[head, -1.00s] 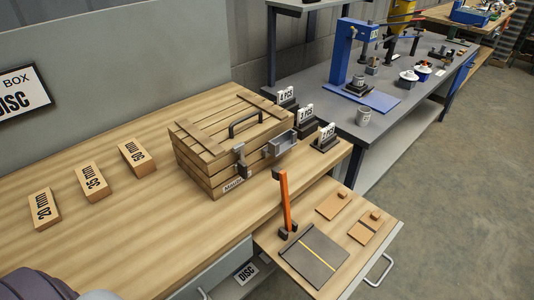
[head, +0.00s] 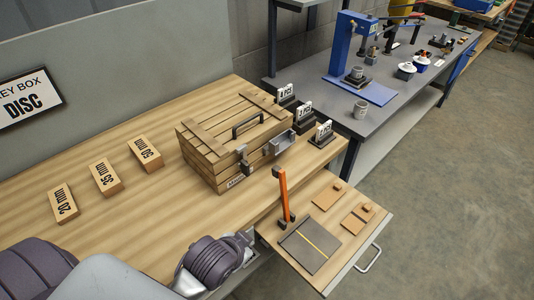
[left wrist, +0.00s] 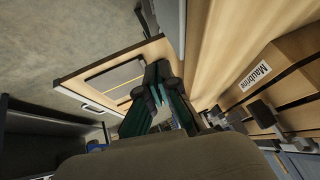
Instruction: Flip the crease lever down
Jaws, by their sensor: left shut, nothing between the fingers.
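The crease lever (head: 284,196) is orange and stands nearly upright. Its dark foot is at the back-left corner of a grey creasing plate (head: 306,252) with a yellow line. The plate lies on a pull-out wooden board (head: 336,190). My left arm comes in at the bottom of the head view, left of the board, and its gripper is hidden there. In the left wrist view my left gripper (left wrist: 154,84) is shut and empty, in front of the creasing plate (left wrist: 108,82). I cannot make out the lever there. My right gripper is in neither view.
A wooden crate (head: 231,139) with a metal latch stands behind the board. Number stands (head: 322,135) are right of it. Labelled blocks (head: 105,178) lie at left on the bench. Two small wooden pieces (head: 357,217) lie on the board's right side. The floor at right is clear.

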